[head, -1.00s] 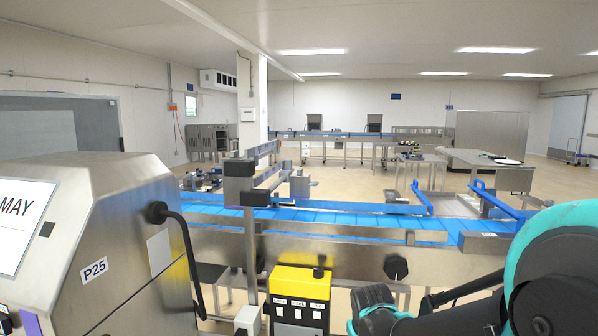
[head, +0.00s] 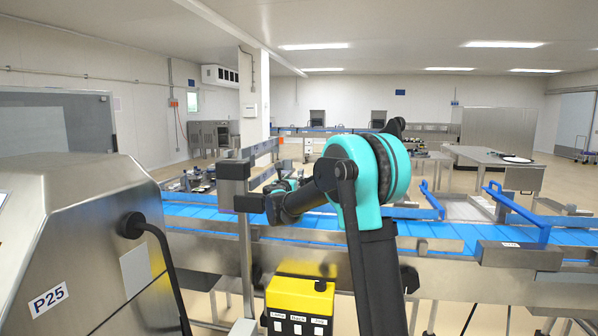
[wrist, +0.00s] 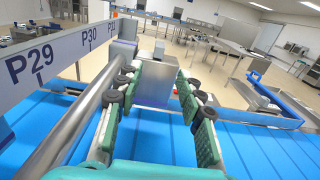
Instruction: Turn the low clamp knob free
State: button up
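In the head view my gripper (head: 280,188) is over the blue conveyor, beside the upright post and largely hidden by it and my arm. In the wrist view my gripper (wrist: 157,85) is open, its green-padded fingers spread apart with nothing held between them. A grey block (wrist: 155,72) with a bluish lower edge shows beyond and between the fingertips; I cannot tell the gap. A black knob (head: 410,279) sits on the conveyor's front side, partly behind my arm. I cannot tell whether it is the low clamp knob; no clamp knob shows clearly in the wrist view.
Grey rails labelled P29 and P30 (wrist: 75,50) run close along the left of my gripper. The upright post (head: 246,255) stands before the conveyor (head: 190,211). A yellow control box (head: 303,290) is below, and the P25 machine (head: 80,240) stands at left.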

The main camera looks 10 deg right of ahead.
jog(key=x, duration=1.7)
jog(key=shift+w, duration=0.1)
grip_shut()
